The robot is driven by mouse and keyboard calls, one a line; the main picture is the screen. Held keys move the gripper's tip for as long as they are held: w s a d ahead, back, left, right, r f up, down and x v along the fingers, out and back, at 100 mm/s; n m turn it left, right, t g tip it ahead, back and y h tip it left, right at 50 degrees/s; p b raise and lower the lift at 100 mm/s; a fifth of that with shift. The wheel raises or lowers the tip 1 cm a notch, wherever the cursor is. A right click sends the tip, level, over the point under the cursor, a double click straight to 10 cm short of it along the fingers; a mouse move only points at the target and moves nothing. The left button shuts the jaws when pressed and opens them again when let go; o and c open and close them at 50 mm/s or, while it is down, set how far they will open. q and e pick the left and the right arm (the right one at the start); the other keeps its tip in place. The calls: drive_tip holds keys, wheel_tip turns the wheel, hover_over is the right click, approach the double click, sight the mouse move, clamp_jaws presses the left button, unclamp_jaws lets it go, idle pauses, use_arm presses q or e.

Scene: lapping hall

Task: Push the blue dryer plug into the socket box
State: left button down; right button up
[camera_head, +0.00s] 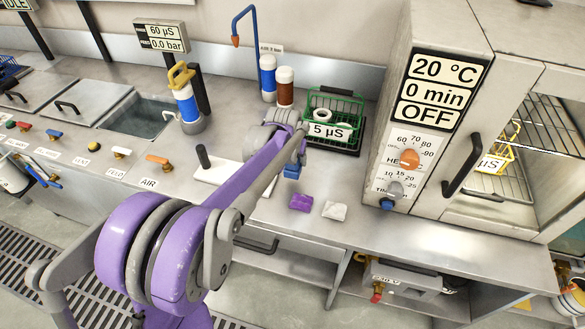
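A purple and grey arm, my left, comes in from the lower left and reaches over the counter. Its far end, where my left gripper (299,148) is, points away from me near the green basket. The arm hides the fingertips, so I cannot see whether they hold anything. A small blue block (291,171) shows just below that end; I cannot tell whether it is the plug or touches the gripper. A blue round piece (387,204) sits at the dryer's (425,115) lower front corner; it may be the plug. I cannot clearly identify the socket box. My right gripper is not in view.
A green wire basket (336,112) stands behind the arm's end, beside brown (285,88) and blue-white (268,78) bottles. Purple (301,202) and white (335,210) cloths lie near the counter's front edge. A grey box (405,281) with a red knob is below the counter.

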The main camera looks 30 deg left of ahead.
sight(294, 168)
use_arm(q)
drive_tip(key=shift+f, duration=1.8)
drive_tip(key=shift+f, duration=0.1)
drive_tip(key=shift+f+b, duration=0.15)
drive_tip(key=shift+b, duration=0.15)
drive_tip(key=shift+c, duration=0.9)
unclamp_jaws()
